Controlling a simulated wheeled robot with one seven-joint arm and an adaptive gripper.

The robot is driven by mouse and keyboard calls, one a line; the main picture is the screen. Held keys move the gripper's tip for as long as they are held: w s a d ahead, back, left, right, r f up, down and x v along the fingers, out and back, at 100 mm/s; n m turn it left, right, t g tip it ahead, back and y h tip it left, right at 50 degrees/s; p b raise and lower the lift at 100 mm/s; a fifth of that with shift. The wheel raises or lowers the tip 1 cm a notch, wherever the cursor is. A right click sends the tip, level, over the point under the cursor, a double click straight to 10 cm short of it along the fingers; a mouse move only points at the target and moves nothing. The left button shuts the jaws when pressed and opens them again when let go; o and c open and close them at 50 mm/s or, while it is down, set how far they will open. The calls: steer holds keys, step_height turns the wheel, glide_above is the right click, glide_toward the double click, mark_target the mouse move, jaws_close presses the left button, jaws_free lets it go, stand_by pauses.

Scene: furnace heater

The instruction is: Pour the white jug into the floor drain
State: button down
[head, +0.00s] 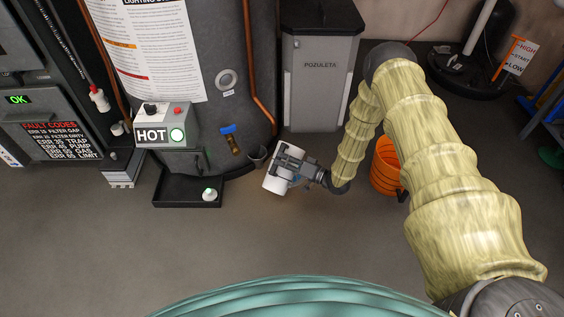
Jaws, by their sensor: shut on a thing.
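The white jug (271,182) is held off to the right of the heater's base. My gripper (288,167) is shut on it and covers much of its top side. The jug looks tilted, but its mouth is hidden or too small to make out, and no liquid shows. I cannot make out a floor drain for certain. A small dark cup-like opening (257,155) sits by the heater's foot, just up and left of the jug; I cannot tell whether it is the drain.
The grey heater tank (236,55) and grey POZULETA bin (318,98) stand behind. An orange bucket (384,168) is right. Floor in front is clear.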

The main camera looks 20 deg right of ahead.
mark_target(287, 162)
steer(key=shift+w+d, duration=0.1)
steer(key=shift+w, duration=0.1)
stand_by(0.4)
steer(key=shift+w+d+f+m+b, duration=0.15)
steer(key=shift+w+d+m+b, duration=0.2)
steer(key=shift+m, duration=0.45)
steer(key=shift+d, duration=0.1)
steer(key=shift+w+d+f+m+b, duration=0.35)
steer(key=shift+w+d+m+b, duration=0.15)
steer(key=shift+m, duration=0.2)
steer(key=shift+w+d+f+m+b, duration=0.45)
steer(key=shift+w+d+m+b, duration=0.1)
steer(key=shift+w+m, duration=0.05)
steer(key=shift+w+d+r, duration=0.1)
stand_by(0.4)
